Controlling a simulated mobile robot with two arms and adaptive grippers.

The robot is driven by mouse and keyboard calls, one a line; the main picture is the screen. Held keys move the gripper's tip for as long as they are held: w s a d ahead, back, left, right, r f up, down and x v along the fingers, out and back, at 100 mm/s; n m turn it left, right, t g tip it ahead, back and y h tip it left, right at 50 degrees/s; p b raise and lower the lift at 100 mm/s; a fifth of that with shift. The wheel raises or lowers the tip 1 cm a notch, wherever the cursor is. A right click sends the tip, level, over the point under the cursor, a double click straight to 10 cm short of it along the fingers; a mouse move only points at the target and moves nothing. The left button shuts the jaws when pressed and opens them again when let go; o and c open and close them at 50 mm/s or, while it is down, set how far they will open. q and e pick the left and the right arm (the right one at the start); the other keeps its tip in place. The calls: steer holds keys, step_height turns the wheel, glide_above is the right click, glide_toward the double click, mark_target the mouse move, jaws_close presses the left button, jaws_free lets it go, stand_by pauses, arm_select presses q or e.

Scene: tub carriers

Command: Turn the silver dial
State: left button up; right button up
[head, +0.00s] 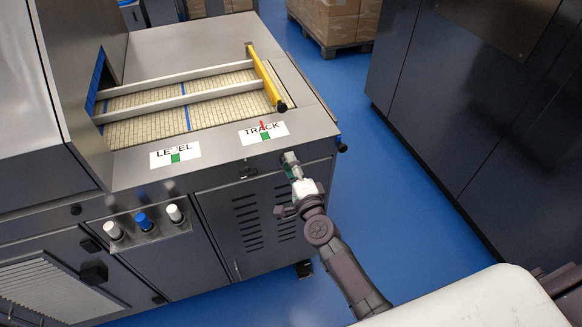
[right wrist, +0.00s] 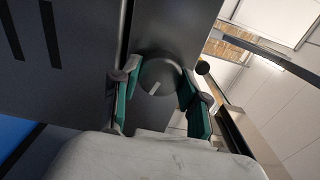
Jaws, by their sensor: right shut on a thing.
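The silver dial (right wrist: 160,76) is a round grey knob with a short pale mark, seen between the fingers in the right wrist view. It sits on the machine's front face below the TRACK label (head: 264,132). My right gripper (head: 290,160) is shut on the dial, its green-padded fingers on either side of it. My left gripper is out of view.
The LEVEL label (head: 175,154), also with a green patch, lies to the left. White and blue knobs (head: 143,221) are on the lower front panel. A yellow bar (head: 265,77) crosses the belt (head: 150,108). A dark cabinet (head: 480,90) stands right, beyond clear blue floor (head: 400,190).

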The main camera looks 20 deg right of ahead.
steer(key=shift+m, duration=0.3)
stand_by(0.4)
steer(key=o, duration=1.1)
steer(key=shift+o, duration=0.2)
steer(key=shift+s, duration=0.1)
steer(key=s, duration=1.2)
steer(key=shift+d, duration=0.25)
steer(key=shift+f, duration=0.1)
